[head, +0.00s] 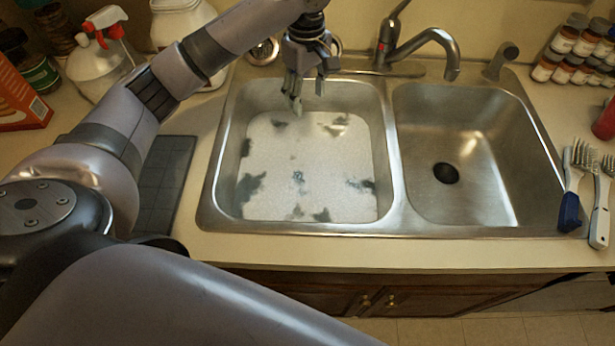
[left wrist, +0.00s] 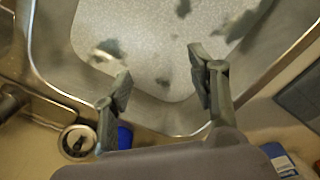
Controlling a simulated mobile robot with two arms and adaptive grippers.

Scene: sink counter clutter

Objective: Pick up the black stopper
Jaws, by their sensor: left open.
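A round metal-rimmed piece with a dark middle (head: 263,50) sits on the counter behind the left basin; it looks like a sink stopper, but I cannot be sure it is the black one. It also shows at the lower left of the left wrist view (left wrist: 77,142). My left gripper (head: 308,92) is open and empty, pointing down over the back of the left basin. In the left wrist view its two fingers (left wrist: 160,68) stand apart with only the basin between them. The dark round spot in the right basin (head: 446,173) looks like the drain. My right gripper is out of view.
The left basin (head: 310,160) holds cloudy water with dark patches. A faucet (head: 420,45) stands behind the basins. White bottles (head: 98,65) stand back left, brushes (head: 572,190) and small jars (head: 570,50) on the right. The right basin is clear.

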